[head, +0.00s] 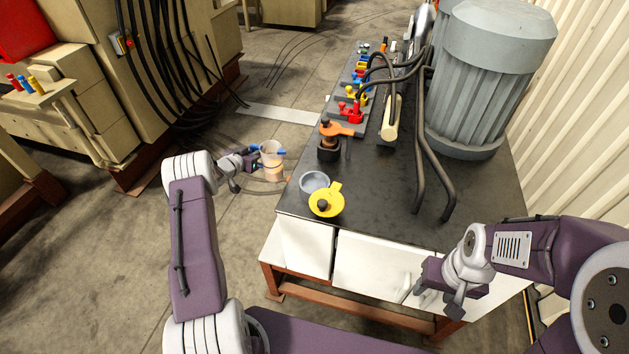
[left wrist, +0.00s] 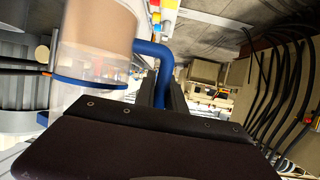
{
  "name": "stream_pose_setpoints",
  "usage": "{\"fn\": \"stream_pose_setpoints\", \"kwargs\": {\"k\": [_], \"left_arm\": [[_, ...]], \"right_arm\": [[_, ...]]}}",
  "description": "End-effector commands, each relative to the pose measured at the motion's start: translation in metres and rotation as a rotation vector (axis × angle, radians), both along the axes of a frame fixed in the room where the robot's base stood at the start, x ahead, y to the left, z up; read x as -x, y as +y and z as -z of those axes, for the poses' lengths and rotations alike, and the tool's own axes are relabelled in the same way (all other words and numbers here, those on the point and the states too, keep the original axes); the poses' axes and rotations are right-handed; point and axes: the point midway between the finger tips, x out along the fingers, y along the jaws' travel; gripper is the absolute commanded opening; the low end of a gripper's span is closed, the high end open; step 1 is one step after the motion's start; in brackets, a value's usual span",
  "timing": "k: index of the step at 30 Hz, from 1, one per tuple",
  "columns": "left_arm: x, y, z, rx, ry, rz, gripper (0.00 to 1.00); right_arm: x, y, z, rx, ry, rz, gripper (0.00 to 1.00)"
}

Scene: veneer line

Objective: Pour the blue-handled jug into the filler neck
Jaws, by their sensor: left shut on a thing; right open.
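The jug (head: 271,165) is clear with tan-orange contents low in it and looks roughly upright. My left gripper (head: 249,163) is shut on its blue handle and holds it in the air left of the dark bench. The left wrist view shows the jug (left wrist: 92,40) close up and its blue handle (left wrist: 164,62) at the fingers. A yellow round piece with a dark centre (head: 326,200) sits at the bench's near left corner. I cannot tell surely whether it is the filler neck. My right gripper (head: 440,296) is open and empty before the bench front.

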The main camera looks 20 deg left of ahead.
Motion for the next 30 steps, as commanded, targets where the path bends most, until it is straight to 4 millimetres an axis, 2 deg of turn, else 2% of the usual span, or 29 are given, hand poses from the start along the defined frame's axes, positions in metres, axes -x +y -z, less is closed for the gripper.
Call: {"fn": "stream_pose_setpoints", "kwargs": {"k": [5, 13, 16, 20, 22, 27, 30], "left_arm": [[0.000, 0.000, -0.008, 0.002, -0.002, -0.001, 0.00], [0.000, 0.000, -0.057, 0.001, -0.001, 0.000, 0.00], [0.000, 0.000, -0.064, 0.001, 0.000, 0.000, 0.00], [0.000, 0.000, -0.058, 0.001, 0.000, 0.000, 0.00], [0.000, 0.000, -0.048, 0.002, 0.000, -0.001, 0.00], [0.000, 0.000, -0.007, 0.002, 0.000, -0.001, 0.00], [0.000, 0.000, 0.008, 0.001, -0.001, 0.000, 0.00]], "right_arm": [[0.000, 0.000, -0.006, 0.000, 0.000, 0.000, 0.50], [0.000, 0.000, -0.044, 0.000, 0.000, 0.000, 0.50], [0.000, 0.000, -0.049, 0.000, 0.000, 0.000, 0.50], [0.000, 0.000, -0.042, 0.000, 0.000, 0.000, 0.50], [0.000, 0.000, -0.033, 0.000, 0.000, 0.000, 0.50], [0.000, 0.000, 0.008, 0.000, 0.000, 0.000, 0.50], [0.000, 0.000, 0.024, 0.000, 0.000, 0.000, 0.50]]}}
